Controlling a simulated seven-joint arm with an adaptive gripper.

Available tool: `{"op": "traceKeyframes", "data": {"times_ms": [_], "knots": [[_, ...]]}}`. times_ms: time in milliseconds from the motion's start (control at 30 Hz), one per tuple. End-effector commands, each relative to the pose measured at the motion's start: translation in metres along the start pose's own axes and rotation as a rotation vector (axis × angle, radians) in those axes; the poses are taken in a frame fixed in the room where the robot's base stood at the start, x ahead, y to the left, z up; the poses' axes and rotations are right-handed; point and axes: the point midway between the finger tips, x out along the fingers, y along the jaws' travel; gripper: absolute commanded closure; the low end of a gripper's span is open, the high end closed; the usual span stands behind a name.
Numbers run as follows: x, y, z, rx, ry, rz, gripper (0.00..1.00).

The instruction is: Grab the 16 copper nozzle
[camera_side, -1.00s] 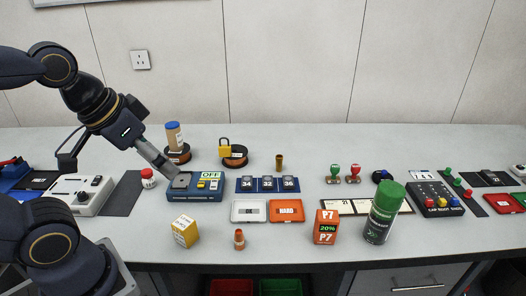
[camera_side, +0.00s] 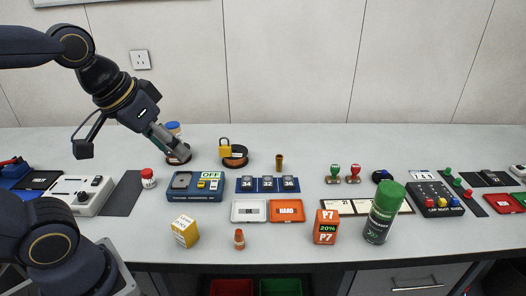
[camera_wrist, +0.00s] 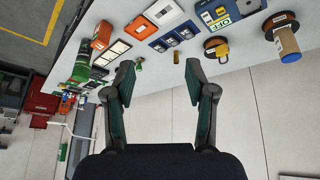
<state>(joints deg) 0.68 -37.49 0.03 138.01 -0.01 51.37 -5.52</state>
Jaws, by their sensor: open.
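A small copper-coloured nozzle-like piece (camera_side: 239,239) stands upright near the front edge of the table, right of the yellow box; no number is legible on it. A taller brass-coloured cylinder (camera_side: 279,162) stands behind the blue number cards. It appears to show in the wrist view as a small brass shape (camera_wrist: 176,57) near the right finger. I cannot tell a "16" on either one. My gripper (camera_side: 183,155) is open and empty, in the air at the left, overlapping the blue-capped bottle in the side view. In the wrist view its two fingers (camera_wrist: 159,80) are wide apart.
The blue-capped bottle (camera_side: 173,129), padlock (camera_side: 225,151) and spool (camera_side: 236,160) stand at the back. The blue OFF panel (camera_side: 194,195) and yellow box (camera_side: 185,231) are at the left. White and orange trays (camera_side: 287,215) lie in the middle. A green can (camera_side: 384,214) stands right.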

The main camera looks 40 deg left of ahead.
Motion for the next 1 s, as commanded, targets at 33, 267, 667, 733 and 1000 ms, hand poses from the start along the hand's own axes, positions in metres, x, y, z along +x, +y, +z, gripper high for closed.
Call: {"op": "traceKeyframes", "data": {"times_ms": [33, 267, 667, 733, 1000], "knots": [[0.008, 0.004, -0.010, -0.009, -0.036, 0.003, 0.45], [0.076, 0.035, -0.044, -0.018, -0.255, -0.003, 0.45], [0.160, 0.063, -0.019, 0.056, -0.492, -0.035, 0.45], [0.169, 0.063, -0.014, 0.059, -0.496, -0.035, 0.45], [0.224, 0.059, 0.017, 0.059, -0.497, -0.035, 0.45]]}}
